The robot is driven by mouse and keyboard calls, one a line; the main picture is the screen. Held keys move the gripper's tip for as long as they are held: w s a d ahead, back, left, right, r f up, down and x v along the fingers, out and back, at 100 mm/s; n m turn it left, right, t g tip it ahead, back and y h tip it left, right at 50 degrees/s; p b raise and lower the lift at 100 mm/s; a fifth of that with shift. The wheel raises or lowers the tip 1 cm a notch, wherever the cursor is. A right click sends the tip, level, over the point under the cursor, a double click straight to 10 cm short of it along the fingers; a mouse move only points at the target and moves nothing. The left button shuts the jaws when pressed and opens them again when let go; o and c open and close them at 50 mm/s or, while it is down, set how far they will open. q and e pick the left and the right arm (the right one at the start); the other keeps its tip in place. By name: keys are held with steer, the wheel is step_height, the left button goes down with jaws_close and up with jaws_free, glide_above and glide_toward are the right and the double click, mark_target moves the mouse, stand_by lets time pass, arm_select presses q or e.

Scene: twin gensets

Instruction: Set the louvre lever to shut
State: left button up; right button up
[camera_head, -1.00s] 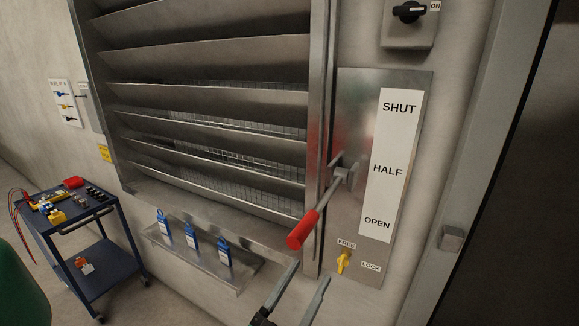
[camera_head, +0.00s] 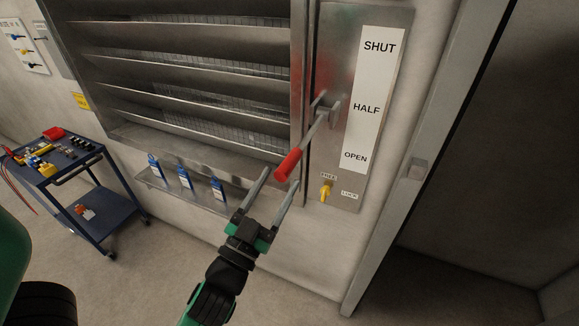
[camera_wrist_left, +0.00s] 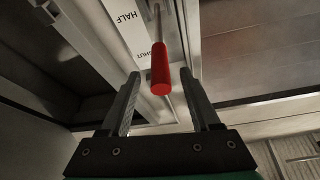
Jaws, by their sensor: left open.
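The louvre lever (camera_head: 319,128) has a red grip (camera_head: 289,162) and slants down-left from its pivot on a metal plate (camera_head: 346,190). Its grip end is low, around the level of the OPEN label (camera_head: 355,156). The SHUT label (camera_head: 379,46) is at the top of the scale. My left gripper (camera_head: 282,176) is open, with its fingertips around the grip's lower end. In the left wrist view the red grip (camera_wrist_left: 161,76) appears between the two open fingers (camera_wrist_left: 160,74); contact is not evident. My right gripper is not in view.
A yellow catch (camera_head: 326,191) sits below the scale, between FREE and LOCK labels. Slanted louvre slats (camera_head: 190,57) fill the left, with gaps between them. Blue padlock-like tags (camera_head: 185,179) stand on a ledge below. A blue trolley (camera_head: 95,205) holds tools at left.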

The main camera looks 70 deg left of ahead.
mark_target(297, 149)
arm_select(q)
steer(key=p+x, duration=0.1)
steer(key=x, duration=0.4)
steer(key=shift+r, duration=0.1)
steer(key=shift+w+a, duration=0.2)
jaws_close()
stand_by(1.0)
